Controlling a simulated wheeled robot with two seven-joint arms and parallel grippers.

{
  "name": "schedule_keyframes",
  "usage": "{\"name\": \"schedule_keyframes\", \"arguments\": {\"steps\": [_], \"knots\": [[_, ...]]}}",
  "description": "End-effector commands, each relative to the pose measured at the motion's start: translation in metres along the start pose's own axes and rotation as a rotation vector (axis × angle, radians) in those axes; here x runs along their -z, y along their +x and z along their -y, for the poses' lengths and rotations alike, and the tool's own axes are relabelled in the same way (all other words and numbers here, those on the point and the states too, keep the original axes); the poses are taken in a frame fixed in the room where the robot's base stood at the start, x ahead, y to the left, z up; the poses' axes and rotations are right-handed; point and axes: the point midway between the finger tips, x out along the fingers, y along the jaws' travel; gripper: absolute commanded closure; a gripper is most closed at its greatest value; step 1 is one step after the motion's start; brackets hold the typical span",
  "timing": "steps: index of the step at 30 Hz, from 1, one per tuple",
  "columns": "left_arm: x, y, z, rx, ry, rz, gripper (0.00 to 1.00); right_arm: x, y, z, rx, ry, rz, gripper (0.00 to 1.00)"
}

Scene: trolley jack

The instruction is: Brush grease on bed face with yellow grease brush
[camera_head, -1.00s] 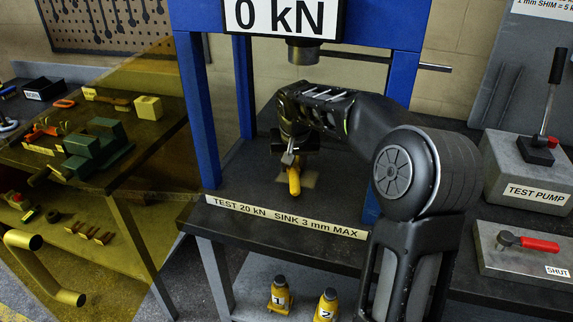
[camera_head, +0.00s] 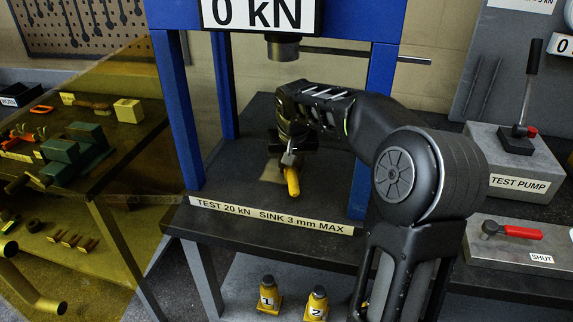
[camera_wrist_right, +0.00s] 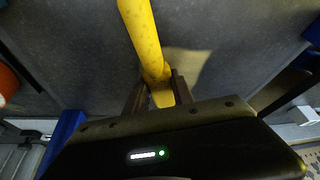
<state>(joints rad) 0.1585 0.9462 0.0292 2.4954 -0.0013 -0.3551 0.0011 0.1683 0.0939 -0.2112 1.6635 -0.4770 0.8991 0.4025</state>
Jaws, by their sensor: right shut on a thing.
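My right gripper (camera_head: 290,160) is shut on the yellow grease brush (camera_head: 292,182) over the press bed (camera_head: 330,185), between the blue posts. The brush also shows in the right wrist view (camera_wrist_right: 143,35), with its yellow handle passing between the two fingers (camera_wrist_right: 155,95). A pale tan patch (camera_head: 269,173) lies on the dark bed face, just left of the brush in the head view. It also shows in the wrist view (camera_wrist_right: 185,65), beside the brush. The brush tip is hard to make out, and I cannot tell whether it touches the bed. My left gripper is not in view.
The blue press frame (camera_head: 177,110) stands around my right arm, with the press ram (camera_head: 283,48) above. A test pump (camera_head: 515,165) and a red-handled valve (camera_head: 515,231) are at the right. Two numbered yellow jacks (camera_head: 268,297) stand below. A cluttered bench (camera_head: 120,160) is at the left.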

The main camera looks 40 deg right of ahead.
Motion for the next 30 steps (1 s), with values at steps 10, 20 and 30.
{"name": "schedule_keyframes", "arguments": {"steps": [10, 20, 30], "knots": [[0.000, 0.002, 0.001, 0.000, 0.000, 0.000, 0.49, -0.003, -0.001, -0.008, -0.002, 0.003, 0.001, 1.00], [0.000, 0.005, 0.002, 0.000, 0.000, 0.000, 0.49, -0.010, -0.005, -0.032, -0.001, 0.002, 0.001, 1.00], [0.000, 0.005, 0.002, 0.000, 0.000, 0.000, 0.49, -0.010, -0.006, -0.034, 0.000, 0.001, 0.000, 1.00]]}}
